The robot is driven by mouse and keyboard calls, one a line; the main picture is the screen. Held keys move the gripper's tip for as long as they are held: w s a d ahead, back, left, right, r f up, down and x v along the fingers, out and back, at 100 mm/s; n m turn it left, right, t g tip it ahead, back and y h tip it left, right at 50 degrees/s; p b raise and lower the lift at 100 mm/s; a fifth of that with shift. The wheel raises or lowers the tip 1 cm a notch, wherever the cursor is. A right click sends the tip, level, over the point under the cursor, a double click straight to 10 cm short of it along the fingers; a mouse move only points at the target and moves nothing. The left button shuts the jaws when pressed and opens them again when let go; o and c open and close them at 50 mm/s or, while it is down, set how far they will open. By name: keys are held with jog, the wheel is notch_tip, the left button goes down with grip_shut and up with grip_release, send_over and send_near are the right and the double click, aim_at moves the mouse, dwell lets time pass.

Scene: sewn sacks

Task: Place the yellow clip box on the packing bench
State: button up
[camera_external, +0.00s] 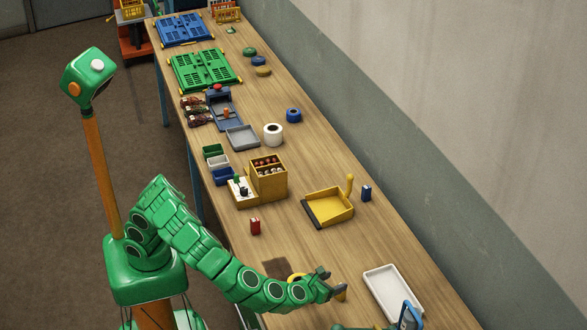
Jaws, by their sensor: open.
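A small yellow block (341,295), which looks like the yellow clip box, is at the tips of my gripper (332,282), low in the external view. It is partly hidden by the fingers. My gripper is open, with its dark fingers close around or beside the block; I cannot tell whether they touch it. The block seems to be at or just above the top of the long wooden bench (345,250). I cannot tell whether this is the packing bench.
A yellow ring-like thing (295,278) shows behind my wrist. A white tray (393,294) lies to the right. A yellow dustpan (325,207), a small blue box (367,193), a small red box (255,226) and a yellow compartment box (268,178) stand farther up. Bare wood lies between.

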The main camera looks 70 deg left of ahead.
notch_tip(320, 180, down, 7)
jog(key=shift+f, duration=0.1)
jog(key=shift+a+x, duration=0.2)
jog(key=shift+x, duration=1.75)
jog(key=shift+a+x, duration=0.15)
jog(key=shift+x, duration=1.8)
jog(key=shift+s, duration=0.2)
jog(key=shift+c, duration=0.5)
jog(key=c, duration=0.9)
